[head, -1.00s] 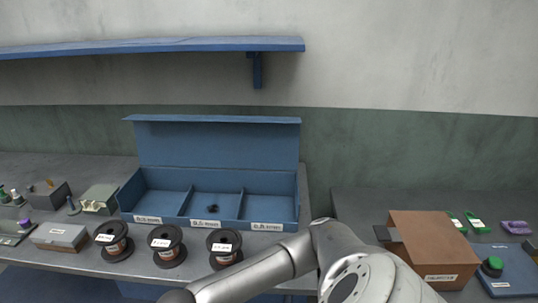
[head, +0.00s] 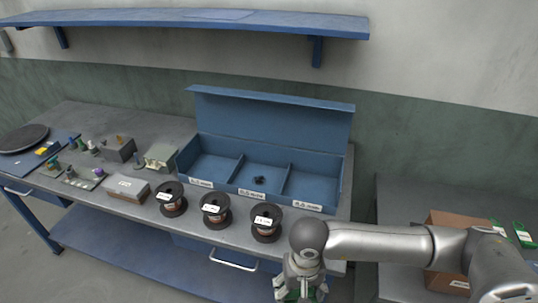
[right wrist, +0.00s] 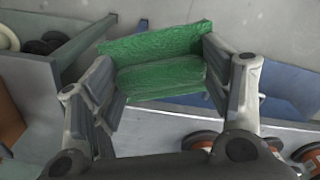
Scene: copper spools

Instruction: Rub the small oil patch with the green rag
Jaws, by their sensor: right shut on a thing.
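My right gripper (head: 301,284) hangs at the front edge of the bench, low in the head view, and is shut on the green rag (head: 293,295). In the right wrist view, the green rag (right wrist: 160,72) spans folded between the two fingers of my right gripper (right wrist: 158,85). I cannot make out an oil patch for certain; a small dark spot or lump (head: 259,180) lies in the middle compartment of the open blue box (head: 318,206). My left gripper is out of view.
Black-flanged copper spools (head: 266,222) stand in a row before the box, close to my right arm. A grey box (head: 128,189) and small parts are to the left. A brown box (head: 447,232) is on the right-hand bench (head: 400,200). A blue shelf (head: 260,22) is above.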

